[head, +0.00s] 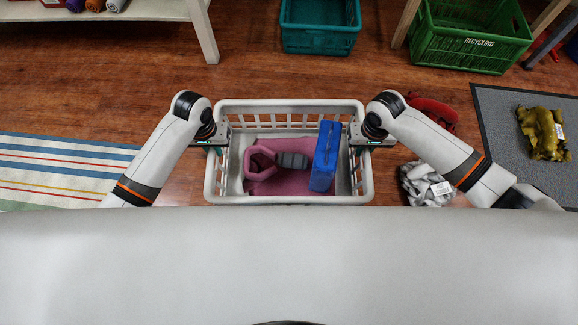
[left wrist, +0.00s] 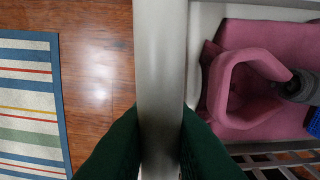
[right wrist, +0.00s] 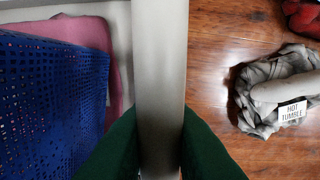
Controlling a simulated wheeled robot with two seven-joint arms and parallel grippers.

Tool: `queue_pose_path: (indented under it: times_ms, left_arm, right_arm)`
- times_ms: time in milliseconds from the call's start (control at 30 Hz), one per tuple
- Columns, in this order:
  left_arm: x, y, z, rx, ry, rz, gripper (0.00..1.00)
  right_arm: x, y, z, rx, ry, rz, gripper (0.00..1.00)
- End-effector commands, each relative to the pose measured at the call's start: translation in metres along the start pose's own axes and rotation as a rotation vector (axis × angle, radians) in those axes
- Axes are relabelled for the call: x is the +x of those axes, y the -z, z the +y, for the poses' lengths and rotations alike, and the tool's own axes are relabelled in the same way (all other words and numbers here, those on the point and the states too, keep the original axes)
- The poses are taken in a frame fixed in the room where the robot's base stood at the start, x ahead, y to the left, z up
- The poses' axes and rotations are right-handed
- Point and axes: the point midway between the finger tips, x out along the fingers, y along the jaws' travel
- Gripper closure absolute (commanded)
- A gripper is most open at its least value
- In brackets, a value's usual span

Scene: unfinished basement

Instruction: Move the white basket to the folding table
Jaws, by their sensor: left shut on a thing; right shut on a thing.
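The white basket (head: 290,106) is in front of me in the head view, over the wooden floor. It holds a pink cloth (head: 272,183), a pink and grey item (head: 262,162) and a blue perforated box (head: 325,157). My left gripper (head: 219,143) is shut on the basket's left rim, which runs between its fingers in the left wrist view (left wrist: 160,90). My right gripper (head: 362,143) is shut on the right rim, seen likewise in the right wrist view (right wrist: 158,90). The basket looks level. I cannot tell its height above the floor. No folding table is clearly identifiable.
A teal crate (head: 320,40) and a green recycling crate (head: 465,42) stand beyond the basket. A white-legged table or shelf (head: 204,30) is at the top left. A striped rug (head: 65,170) lies left. Grey cloth (head: 425,185), red cloth (head: 433,112) and a grey mat (head: 500,120) lie right.

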Motion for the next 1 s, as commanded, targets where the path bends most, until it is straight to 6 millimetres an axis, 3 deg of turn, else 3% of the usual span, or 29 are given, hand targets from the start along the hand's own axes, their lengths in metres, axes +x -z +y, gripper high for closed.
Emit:
queue_pose_path:
  times_ms: [267, 467, 733, 1000]
  left_arm:
    - [-0.01, -0.001, 0.0, 0.0, 0.0, -0.002, 1.0]
    - [-0.043, -0.001, 0.0, 0.0, 0.0, -0.002, 1.0]
    - [-0.102, -0.001, 0.0, -0.001, 0.0, -0.001, 1.0]
    - [-0.123, -0.001, 0.0, -0.001, 0.0, -0.002, 1.0]
  right_arm:
    - [-0.01, -0.001, 0.0, 0.0, 0.0, -0.002, 1.0]
    - [-0.043, -0.001, 0.0, 0.0, 0.0, -0.002, 1.0]
    - [-0.102, -0.001, 0.0, 0.001, 0.0, -0.002, 1.0]
    - [-0.123, -0.001, 0.0, 0.001, 0.0, -0.003, 1.0]
